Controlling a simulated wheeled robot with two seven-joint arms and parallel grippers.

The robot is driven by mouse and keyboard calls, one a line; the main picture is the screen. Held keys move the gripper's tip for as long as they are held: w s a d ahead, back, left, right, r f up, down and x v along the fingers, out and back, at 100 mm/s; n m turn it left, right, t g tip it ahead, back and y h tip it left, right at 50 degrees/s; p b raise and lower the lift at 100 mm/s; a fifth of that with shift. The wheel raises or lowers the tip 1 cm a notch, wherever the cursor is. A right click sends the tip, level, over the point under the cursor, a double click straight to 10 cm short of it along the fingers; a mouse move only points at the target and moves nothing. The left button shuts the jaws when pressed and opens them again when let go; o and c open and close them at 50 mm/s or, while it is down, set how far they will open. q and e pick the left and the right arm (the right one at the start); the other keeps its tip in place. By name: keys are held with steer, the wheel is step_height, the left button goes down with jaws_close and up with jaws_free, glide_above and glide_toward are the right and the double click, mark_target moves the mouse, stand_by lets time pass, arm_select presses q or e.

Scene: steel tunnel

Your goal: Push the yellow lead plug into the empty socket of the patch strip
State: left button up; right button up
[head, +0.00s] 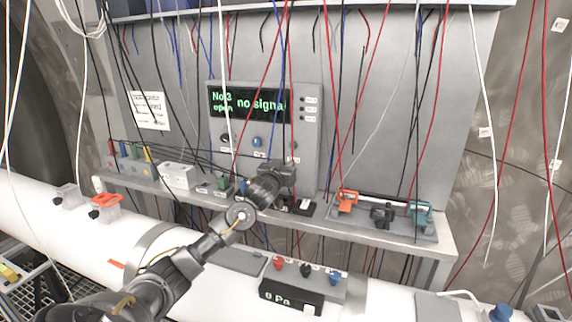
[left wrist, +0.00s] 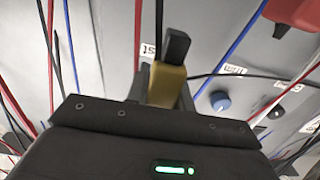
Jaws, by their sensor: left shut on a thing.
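My left gripper (head: 284,170) reaches over the shelf from the lower left, in front of the display panel. In the left wrist view it is shut on the yellow lead plug (left wrist: 166,86), whose dark end (left wrist: 176,47) points away from the gripper. In the head view the plug cannot be made out. My right gripper is not in view.
The panel's display (head: 249,102) reads "No.3 open" and "no signal". Many hanging cables cross the space around my arm. A white box (head: 178,176) stands left on the shelf (head: 400,240); a tray with orange and teal clamps stands right. A white pipe runs below.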

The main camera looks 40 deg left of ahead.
mark_target(286, 197)
arm_select(q)
steer(key=f+b, duration=0.2)
steer(key=f, duration=0.1)
steer(key=shift+d+f+b, duration=0.2)
steer(key=shift+f+b, duration=0.1)
steer(key=shift+w+f+b, duration=0.1)
steer(key=shift+f+b, duration=0.55)
steer(key=shift+f, duration=0.45)
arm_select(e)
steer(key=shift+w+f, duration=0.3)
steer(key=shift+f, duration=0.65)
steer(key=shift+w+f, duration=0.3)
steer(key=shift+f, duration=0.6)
arm_select(q)
steer(key=shift+p, duration=0.6)
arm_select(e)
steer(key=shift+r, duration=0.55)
arm_select(q)
steer(key=shift+f+b, duration=0.85)
steer(key=shift+f, duration=0.65)
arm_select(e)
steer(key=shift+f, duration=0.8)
arm_select(q)
steer(key=o, duration=1)
steer(key=shift+o, duration=0.2)
